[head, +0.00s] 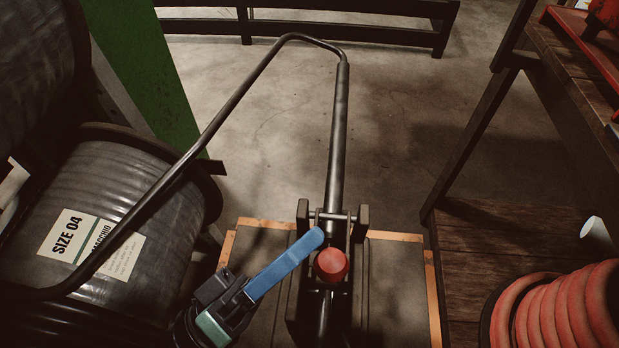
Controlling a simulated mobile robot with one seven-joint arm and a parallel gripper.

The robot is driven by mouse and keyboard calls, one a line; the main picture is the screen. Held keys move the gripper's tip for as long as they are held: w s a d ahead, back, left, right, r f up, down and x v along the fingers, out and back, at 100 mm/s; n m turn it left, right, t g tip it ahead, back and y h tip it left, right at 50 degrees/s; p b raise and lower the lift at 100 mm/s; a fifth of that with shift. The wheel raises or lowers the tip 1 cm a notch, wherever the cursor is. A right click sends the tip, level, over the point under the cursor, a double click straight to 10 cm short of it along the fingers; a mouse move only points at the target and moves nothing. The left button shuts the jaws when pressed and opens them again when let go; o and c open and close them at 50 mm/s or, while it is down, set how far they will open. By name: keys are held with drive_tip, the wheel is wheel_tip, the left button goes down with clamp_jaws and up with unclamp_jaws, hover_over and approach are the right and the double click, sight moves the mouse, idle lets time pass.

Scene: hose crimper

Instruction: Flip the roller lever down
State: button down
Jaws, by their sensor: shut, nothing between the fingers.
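The crimper (362,290) stands at the bottom middle, with dark upright plates and a cross pin near its top. A red round knob (331,265) sits between the plates, seemingly the end of the roller lever; its shaft is mostly hidden below it. My gripper (314,240) reaches in from the bottom left, with a dark and teal body and a long blue finger. It is shut and empty. The blue fingertip is just up and left of the red knob, beside the left plate. I cannot tell whether it touches the knob or the plate.
A long dark bent rod or hose (232,103) arches from the lower left to the crimper. A large reel (165,200) labelled SIZE 04 stands left. A wooden shelf (490,245) with a coiled red hose (560,312) stands right.

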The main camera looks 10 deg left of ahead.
drive_tip(key=shift+s+f+m+h+b, duration=0.3)
drive_tip(key=shift+f+m+b, duration=0.1)
drive_tip(key=shift+b, duration=0.25)
drive_tip(key=shift+r, duration=0.1)
